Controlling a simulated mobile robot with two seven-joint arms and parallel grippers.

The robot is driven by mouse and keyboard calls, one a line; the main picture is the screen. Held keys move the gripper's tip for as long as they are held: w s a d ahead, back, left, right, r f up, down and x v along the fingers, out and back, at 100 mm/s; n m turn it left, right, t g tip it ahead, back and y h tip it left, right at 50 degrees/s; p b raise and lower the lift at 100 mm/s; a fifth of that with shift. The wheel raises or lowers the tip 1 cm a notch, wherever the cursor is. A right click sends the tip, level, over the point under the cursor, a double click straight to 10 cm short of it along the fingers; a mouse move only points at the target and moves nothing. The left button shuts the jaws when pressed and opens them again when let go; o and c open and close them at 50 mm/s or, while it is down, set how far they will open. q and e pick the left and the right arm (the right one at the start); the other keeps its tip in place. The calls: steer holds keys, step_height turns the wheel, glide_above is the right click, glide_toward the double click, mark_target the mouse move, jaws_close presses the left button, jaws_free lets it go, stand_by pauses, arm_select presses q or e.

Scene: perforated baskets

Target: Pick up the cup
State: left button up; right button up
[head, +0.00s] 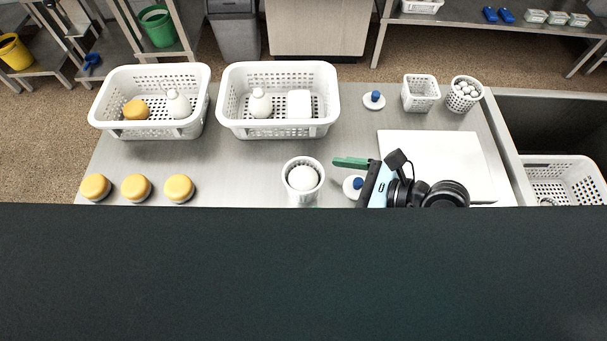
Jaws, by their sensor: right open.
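A white perforated round cup (303,195) stands on the grey table near its front, with a round white thing in its mouth. A second white perforated cup (464,102), holding several pale balls, stands at the back right. My right gripper (343,173) is just right of the front cup and points left towards it. It is open, with a green finger on its far side; its near finger is hard to make out. It appears apart from the cup. My left gripper is not in view.
Two white perforated baskets (148,133) (278,130) hold bottles and other items. Several yellow-topped jars (136,187) stand front left. Blue-knobbed white lids (374,99) (352,188), a small square basket (420,95) and a white board (440,145) are right. Dark covers the bottom.

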mark_target(304, 182)
steer(key=shift+x, duration=0.9)
steer(key=shift+w+a, duration=0.15)
steer(key=shift+a, duration=0.1)
steer(key=shift+a+f, duration=0.15)
steer(key=shift+a, duration=0.05)
steer(key=x, duration=0.4)
steer(key=shift+w+a+f+p, duration=0.1)
steer(key=shift+a+p, duration=0.15)
steer(key=shift+p, duration=0.05)
steer(key=shift+c, duration=0.5)
steer(key=c, duration=0.9)
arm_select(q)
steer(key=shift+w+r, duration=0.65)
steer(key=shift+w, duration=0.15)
